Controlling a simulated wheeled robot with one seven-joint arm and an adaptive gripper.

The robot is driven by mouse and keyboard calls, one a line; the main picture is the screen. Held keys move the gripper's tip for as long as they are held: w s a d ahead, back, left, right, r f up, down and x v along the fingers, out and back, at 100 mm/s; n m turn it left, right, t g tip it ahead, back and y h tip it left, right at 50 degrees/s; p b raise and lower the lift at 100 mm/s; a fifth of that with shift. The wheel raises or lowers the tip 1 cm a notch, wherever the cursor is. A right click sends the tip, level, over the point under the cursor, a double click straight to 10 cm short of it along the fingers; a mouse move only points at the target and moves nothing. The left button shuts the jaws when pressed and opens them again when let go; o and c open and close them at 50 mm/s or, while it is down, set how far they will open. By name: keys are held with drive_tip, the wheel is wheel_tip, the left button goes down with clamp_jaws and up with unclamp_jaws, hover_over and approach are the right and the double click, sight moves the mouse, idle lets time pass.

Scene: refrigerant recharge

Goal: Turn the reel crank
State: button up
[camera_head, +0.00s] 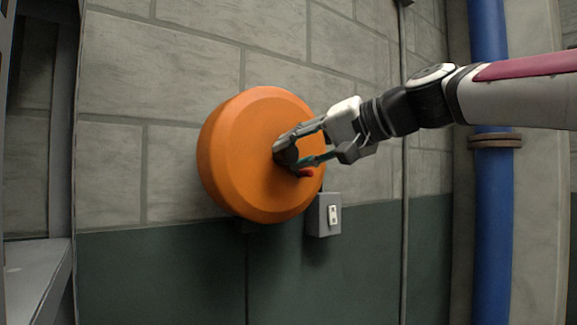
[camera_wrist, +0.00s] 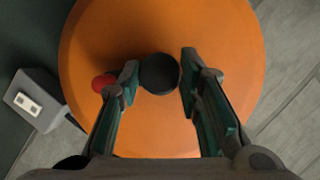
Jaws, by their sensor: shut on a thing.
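The reel is a round orange drum (camera_head: 240,150) mounted on the wall, and its orange face fills much of the wrist view (camera_wrist: 230,45). A black round hub (camera_wrist: 159,73) is at the middle of the face. A small red knob (camera_head: 306,173) sits off-centre, toward the lower right in the head view; it also shows in the wrist view (camera_wrist: 103,82), just outside my left finger. My gripper (camera_head: 292,150) reaches in from the right, with its fingers on either side of the black hub, shut on it. The link between hub and red knob is hidden.
A grey switch box (camera_head: 316,217) is on the wall just below right of the reel. A thin vertical conduit (camera_head: 404,180) and a thick blue pipe (camera_head: 492,220) stand further right. The block wall left of the reel is clear.

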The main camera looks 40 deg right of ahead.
drive_tip(key=shift+f+m+t+y+b, duration=0.15)
drive_tip(key=shift+m+y+b, duration=0.2)
drive_tip(key=shift+m+b, duration=0.3)
drive_tip(key=shift+f+m+t+y+b, duration=0.15)
drive_tip(key=shift+m+y+b, duration=0.2)
drive_tip(key=shift+m+b, duration=0.3)
drive_tip(key=shift+w+a+r, duration=0.1)
drive_tip(key=shift+a, duration=0.05)
drive_tip(key=o, duration=0.9)
drive_tip(key=shift+c, duration=0.2)
drive_tip(key=shift+w+a+r, duration=0.1)
drive_tip(key=shift+w, duration=0.05)
drive_tip(key=shift+s+d+r, duration=0.1)
drive_tip(key=shift+s+d, duration=0.2)
drive_tip(key=shift+s, duration=0.15)
drive_tip(key=v, duration=1.1)
drive_tip(key=shift+a, duration=0.15)
